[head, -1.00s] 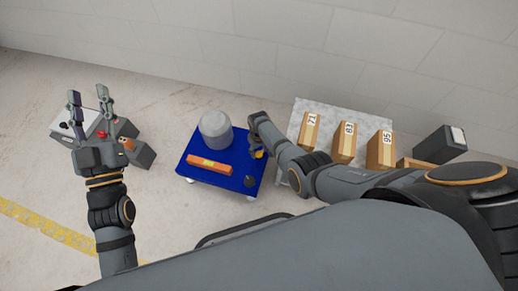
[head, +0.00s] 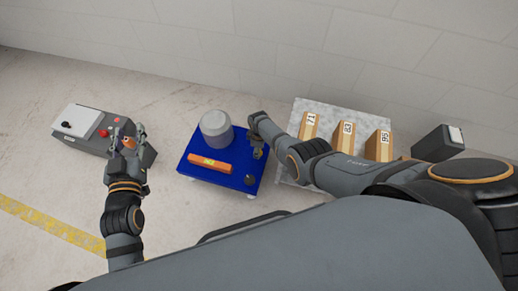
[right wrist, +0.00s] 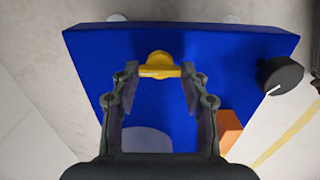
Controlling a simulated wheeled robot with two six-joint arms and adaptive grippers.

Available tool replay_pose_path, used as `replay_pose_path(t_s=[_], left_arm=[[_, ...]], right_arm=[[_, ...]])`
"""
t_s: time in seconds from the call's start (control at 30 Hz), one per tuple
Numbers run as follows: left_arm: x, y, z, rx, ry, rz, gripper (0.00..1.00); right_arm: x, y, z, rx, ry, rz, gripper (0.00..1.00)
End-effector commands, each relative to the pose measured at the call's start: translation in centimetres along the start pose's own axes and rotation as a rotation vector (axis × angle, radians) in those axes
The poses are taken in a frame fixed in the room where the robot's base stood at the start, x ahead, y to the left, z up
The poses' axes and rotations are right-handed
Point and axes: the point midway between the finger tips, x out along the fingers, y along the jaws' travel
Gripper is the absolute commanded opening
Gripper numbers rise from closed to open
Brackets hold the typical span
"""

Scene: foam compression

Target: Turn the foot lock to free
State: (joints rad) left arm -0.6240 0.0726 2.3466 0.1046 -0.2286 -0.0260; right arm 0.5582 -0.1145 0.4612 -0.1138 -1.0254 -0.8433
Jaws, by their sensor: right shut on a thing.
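The blue cart (head: 196,172) stands on the floor in the middle of the head view. A yellow piece that looks like the foot lock (right wrist: 158,66) sits at the cart's edge. My right gripper (right wrist: 160,72) is shut on it, with a fingertip at each side. In the head view my right gripper (head: 257,152) is at the cart's right side and mostly hides the yellow piece. A black dial with a white line (right wrist: 281,76) is on the cart near one corner. My left gripper (head: 128,127) is open and empty, in front of the grey machine in the picture.
A grey cylinder (head: 216,129) and an orange bar (head: 209,164) are on the cart. The grey machine (head: 82,122) has a red button. Numbered blocks (head: 343,137) stand on a pale slab (head: 296,117) at right. Bare floor separates machine and cart.

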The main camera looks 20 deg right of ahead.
Motion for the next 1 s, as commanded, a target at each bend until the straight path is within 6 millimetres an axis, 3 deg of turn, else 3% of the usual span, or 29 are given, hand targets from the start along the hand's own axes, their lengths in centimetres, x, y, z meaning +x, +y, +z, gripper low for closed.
replay_pose_path(t_s=[0.57, 0.6, 0.7, 0.77, 1.0], left_arm=[[-0.04, 0.01, 0.31, -0.001, -0.012, 0.0, 0.4], [-0.04, 0.01, 0.31, -0.001, -0.012, 0.0, 0.4], [-0.04, 0.01, 0.33, -0.001, -0.013, 0.0, 0.4], [-0.04, 0.01, 0.33, -0.001, -0.013, 0.0, 0.4], [-0.07, 0.0, 0.46, -0.001, -0.016, 0.0, 0.4]], right_arm=[[-0.01, 0.03, -0.06, -0.03, 0.001, 0.001, 0.13], [-0.01, 0.03, -0.06, -0.03, 0.001, 0.001, 0.49], [-0.01, 0.03, -0.05, -0.03, 0.001, 0.001, 0.63], [-0.01, 0.02, -0.05, -0.029, 0.001, 0.001, 0.68], [-0.01, 0.01, -0.03, -0.029, 0.001, 0.0, 0.68]])
